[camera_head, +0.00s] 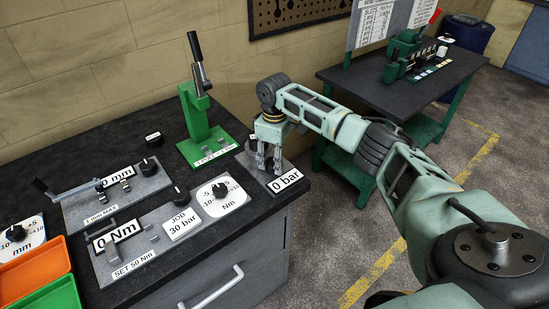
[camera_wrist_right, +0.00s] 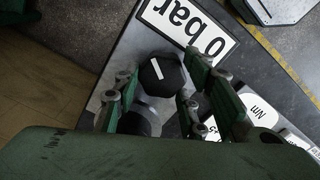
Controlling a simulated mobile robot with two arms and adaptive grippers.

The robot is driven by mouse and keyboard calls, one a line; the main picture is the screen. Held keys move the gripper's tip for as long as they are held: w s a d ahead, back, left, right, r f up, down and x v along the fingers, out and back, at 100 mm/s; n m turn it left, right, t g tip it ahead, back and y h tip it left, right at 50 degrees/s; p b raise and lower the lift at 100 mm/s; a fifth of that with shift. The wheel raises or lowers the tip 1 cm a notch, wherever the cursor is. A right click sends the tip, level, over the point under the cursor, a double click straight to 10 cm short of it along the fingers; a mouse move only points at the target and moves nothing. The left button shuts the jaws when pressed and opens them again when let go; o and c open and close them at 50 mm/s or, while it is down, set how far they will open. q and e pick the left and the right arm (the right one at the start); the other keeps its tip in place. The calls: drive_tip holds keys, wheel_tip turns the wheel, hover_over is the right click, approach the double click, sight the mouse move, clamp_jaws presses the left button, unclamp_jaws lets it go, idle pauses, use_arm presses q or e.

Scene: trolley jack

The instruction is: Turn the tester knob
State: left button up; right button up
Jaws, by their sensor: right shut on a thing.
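The tester is a grey plate with a white "0 bar" label (camera_head: 285,180) at the bench's right corner. The label also shows upside down in the right wrist view (camera_wrist_right: 187,25). A black round knob with a white pointer line (camera_wrist_right: 161,73) sits on the plate beside the label. My right gripper (camera_head: 266,165) reaches down over the tester and hides most of the knob in the head view. In the right wrist view its fingers (camera_wrist_right: 155,95) stand on either side of the knob, shut on it. My left gripper is not in view.
A green jack with a black-handled lever (camera_head: 197,110) stands left of my right gripper. Panels with knobs and labels, including "JOB 30 bar" (camera_head: 183,224), lie nearby. Orange (camera_head: 35,270) and green (camera_head: 55,296) trays are at the left. A second table (camera_head: 400,92) stands behind my right arm.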

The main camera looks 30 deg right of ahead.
drive_tip(key=shift+c, duration=1.3)
drive_tip(key=m+p, duration=0.1)
drive_tip(key=p, duration=0.1)
drive_tip(key=m+p, duration=0.2)
drive_tip(key=shift+r, duration=0.4)
drive_tip(key=shift+f+m+p, duration=0.2)
drive_tip(key=shift+m+p, duration=0.5)
drive_tip(key=shift+p, duration=0.1)
drive_tip(key=shift+d+f, duration=0.1)
drive_tip(key=shift+f, duration=0.05)
drive_tip(key=o, duration=1.1)
